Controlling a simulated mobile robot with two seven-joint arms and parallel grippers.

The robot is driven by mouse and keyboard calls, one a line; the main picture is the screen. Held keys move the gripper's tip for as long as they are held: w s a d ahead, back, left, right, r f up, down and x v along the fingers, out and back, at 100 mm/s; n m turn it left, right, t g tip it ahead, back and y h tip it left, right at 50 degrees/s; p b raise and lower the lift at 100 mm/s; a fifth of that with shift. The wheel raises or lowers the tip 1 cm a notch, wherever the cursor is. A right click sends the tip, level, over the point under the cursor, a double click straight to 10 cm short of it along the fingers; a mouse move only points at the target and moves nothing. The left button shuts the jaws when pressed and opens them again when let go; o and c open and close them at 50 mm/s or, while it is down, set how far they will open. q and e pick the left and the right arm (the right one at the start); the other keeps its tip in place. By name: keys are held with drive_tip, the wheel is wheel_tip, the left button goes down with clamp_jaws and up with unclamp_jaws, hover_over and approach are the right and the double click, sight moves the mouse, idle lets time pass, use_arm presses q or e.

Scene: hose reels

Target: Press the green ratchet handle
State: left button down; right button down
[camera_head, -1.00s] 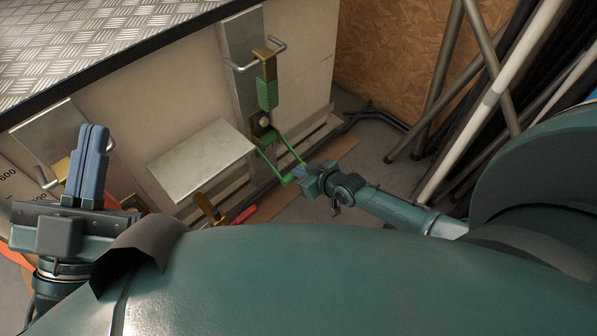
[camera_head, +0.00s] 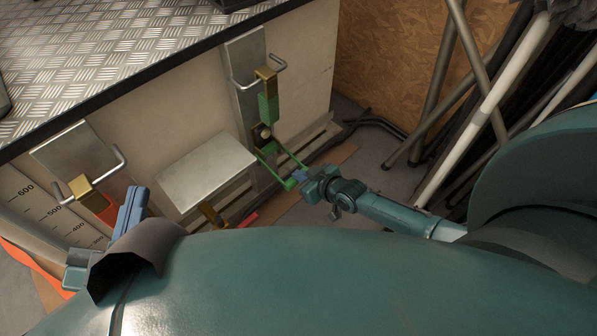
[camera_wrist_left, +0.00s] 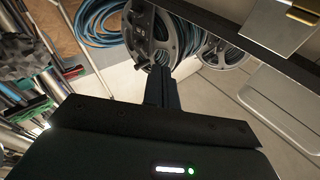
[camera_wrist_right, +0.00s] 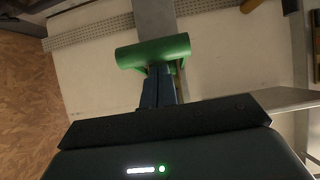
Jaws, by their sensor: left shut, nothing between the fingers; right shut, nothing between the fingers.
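The green ratchet handle (camera_head: 268,172) sticks out from the ratchet on the pale side panel, below a green strap (camera_head: 268,108). My right gripper (camera_head: 299,177) is at the handle's outer end, its fingers shut and empty. In the right wrist view the handle's green crossbar (camera_wrist_right: 150,51) lies across the tips of my shut right fingers (camera_wrist_right: 159,72). The tips look at or just under the bar; I cannot tell if they touch. My left gripper (camera_head: 135,193) is shut and empty, low at the left, away from the handle. Its wrist view shows shut fingers (camera_wrist_left: 160,72).
A metal plate (camera_head: 204,171) juts out left of the handle. A treadplate deck (camera_head: 110,55) lies above. Pipes (camera_head: 490,100) lean at the right by a chipboard wall (camera_head: 390,65). Hose reels (camera_wrist_left: 160,35) show in the left wrist view.

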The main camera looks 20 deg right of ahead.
drive_tip(key=s+d+f+p, duration=0.1)
drive_tip(key=s+d+f, duration=0.1)
drive_tip(key=s, duration=0.6)
drive_tip(key=shift+d+f, duration=0.25)
drive_tip(key=shift+d, duration=0.35)
